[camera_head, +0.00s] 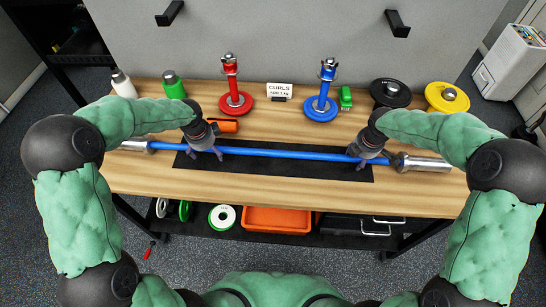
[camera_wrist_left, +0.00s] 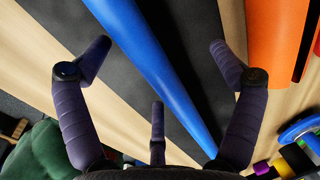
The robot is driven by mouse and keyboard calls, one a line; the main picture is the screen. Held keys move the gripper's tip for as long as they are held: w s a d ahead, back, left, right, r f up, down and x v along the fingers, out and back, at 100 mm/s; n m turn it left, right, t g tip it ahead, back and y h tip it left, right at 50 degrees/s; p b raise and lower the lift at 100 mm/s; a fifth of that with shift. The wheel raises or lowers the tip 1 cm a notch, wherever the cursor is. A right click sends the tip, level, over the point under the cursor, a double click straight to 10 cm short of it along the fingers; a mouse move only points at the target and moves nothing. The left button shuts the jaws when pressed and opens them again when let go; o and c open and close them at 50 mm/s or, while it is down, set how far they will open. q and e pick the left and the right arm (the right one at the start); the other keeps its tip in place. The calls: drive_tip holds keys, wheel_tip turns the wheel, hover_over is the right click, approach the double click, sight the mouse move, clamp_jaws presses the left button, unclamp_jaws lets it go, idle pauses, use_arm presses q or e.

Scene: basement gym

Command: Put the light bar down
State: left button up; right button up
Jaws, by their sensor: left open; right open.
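The light bar (camera_head: 285,153) has a blue shaft and silver end sleeves. It lies left to right along the wooden bench (camera_head: 130,181), over a black mat (camera_head: 290,170), and looks level. My left gripper (camera_head: 205,154) is at the left part of the shaft, with its fingers spread. In the left wrist view the blue shaft (camera_wrist_left: 150,60) passes between the open fingers of that gripper (camera_wrist_left: 160,48), with gaps on both sides. My right gripper (camera_head: 371,161) is open at the right part of the shaft. Its fingers are partly hidden by its wrist.
Behind the bar stand a red plate stand (camera_head: 234,103), a blue one (camera_head: 321,107), a "CURLS" card (camera_head: 280,91), bottles (camera_head: 173,88), and black (camera_head: 390,94) and yellow plates (camera_head: 447,98). An orange object (camera_head: 226,126) lies close behind my left gripper. An orange bin (camera_head: 276,219) is below.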

idle(0.3)
use_arm(q)
wheel_tip(320, 180, up, 12)
drive_tip(key=s, duration=0.2)
drive_tip(key=shift+s+f, duration=0.15)
use_arm(e)
drive_tip(key=shift+o, duration=0.4)
drive_tip(key=o, duration=0.7)
drive_tip(key=shift+o, duration=0.2)
drive_tip(key=shift+r, duration=0.6)
wheel_tip(320, 180, up, 11)
drive_tip(key=s, duration=0.2)
drive_tip(key=shift+s+f, duration=0.15)
drive_tip(key=shift+f, duration=0.05)
